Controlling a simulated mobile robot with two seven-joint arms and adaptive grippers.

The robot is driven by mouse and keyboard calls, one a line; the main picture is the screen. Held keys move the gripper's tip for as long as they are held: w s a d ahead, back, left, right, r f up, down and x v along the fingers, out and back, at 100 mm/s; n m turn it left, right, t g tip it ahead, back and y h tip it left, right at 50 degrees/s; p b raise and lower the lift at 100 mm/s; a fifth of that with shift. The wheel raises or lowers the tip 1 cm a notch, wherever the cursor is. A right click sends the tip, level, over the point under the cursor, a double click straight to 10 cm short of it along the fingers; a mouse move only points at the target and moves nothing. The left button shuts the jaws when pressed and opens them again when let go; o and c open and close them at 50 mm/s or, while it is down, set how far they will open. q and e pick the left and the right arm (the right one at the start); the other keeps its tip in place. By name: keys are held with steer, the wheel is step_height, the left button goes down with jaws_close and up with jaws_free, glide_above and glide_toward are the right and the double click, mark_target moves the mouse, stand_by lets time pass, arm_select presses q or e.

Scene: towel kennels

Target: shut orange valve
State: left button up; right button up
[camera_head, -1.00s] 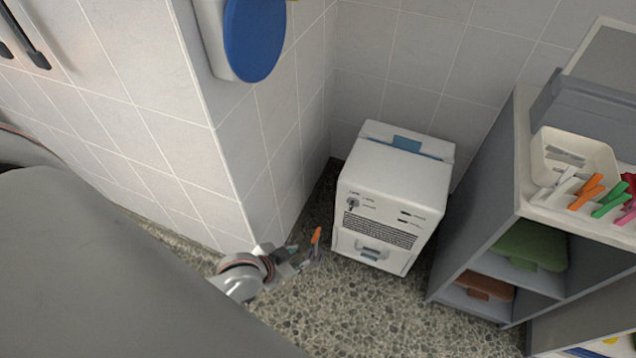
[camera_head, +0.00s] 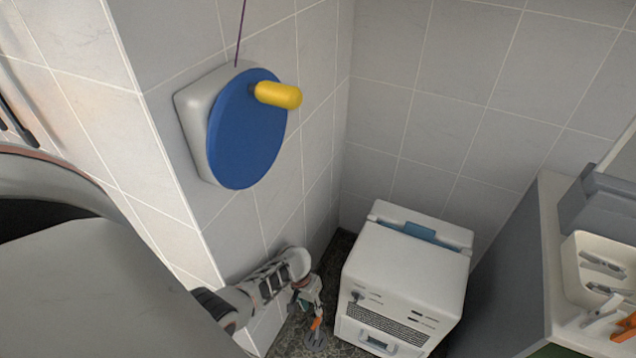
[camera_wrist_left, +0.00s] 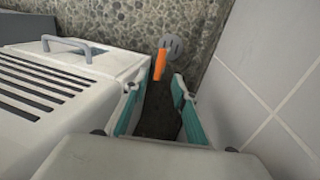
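The orange valve handle (camera_head: 316,324) is low by the floor, between the tiled wall and the white appliance. It sits at a grey round part (camera_head: 316,341). My left gripper (camera_head: 309,300) hangs just above the handle in the head view. In the left wrist view, the orange handle (camera_wrist_left: 160,64) stands beyond the fingertips, in line with the gap between them, by the grey disc (camera_wrist_left: 172,46). The teal-padded fingers of my left gripper (camera_wrist_left: 157,86) are apart with nothing between them. I cannot tell whether they touch the handle. My right gripper is not in view.
The white appliance (camera_head: 408,268) stands close on one side of my left gripper, and the tiled wall (camera_wrist_left: 270,90) on the other, leaving a narrow gap. A blue disc (camera_head: 243,135) with a yellow handle (camera_head: 277,95) is on the wall above. A grey shelf (camera_head: 515,260) is at right.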

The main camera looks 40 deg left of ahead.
mark_target(316, 320)
arm_select(q)
steer(key=f+b, duration=0.1)
steer(key=f, duration=0.1)
steer(key=d+f+b, duration=0.1)
steer(key=f+b, duration=0.1)
steer(key=f, duration=0.1)
steer(key=f+b, duration=0.1)
steer(key=f, duration=0.1)
steer(key=shift+s+d+f+b, duration=0.1)
steer(key=shift+d+f+b, duration=0.1)
steer(key=shift+f+b, duration=0.1)
steer(key=shift+w+r, duration=0.15)
steer(key=shift+w, duration=0.1)
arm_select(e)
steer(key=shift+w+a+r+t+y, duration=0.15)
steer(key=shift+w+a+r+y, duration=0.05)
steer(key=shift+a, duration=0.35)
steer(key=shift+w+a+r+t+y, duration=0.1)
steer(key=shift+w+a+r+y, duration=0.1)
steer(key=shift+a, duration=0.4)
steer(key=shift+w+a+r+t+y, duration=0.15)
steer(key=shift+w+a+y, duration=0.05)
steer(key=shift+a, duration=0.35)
arm_select(q)
jaws_close()
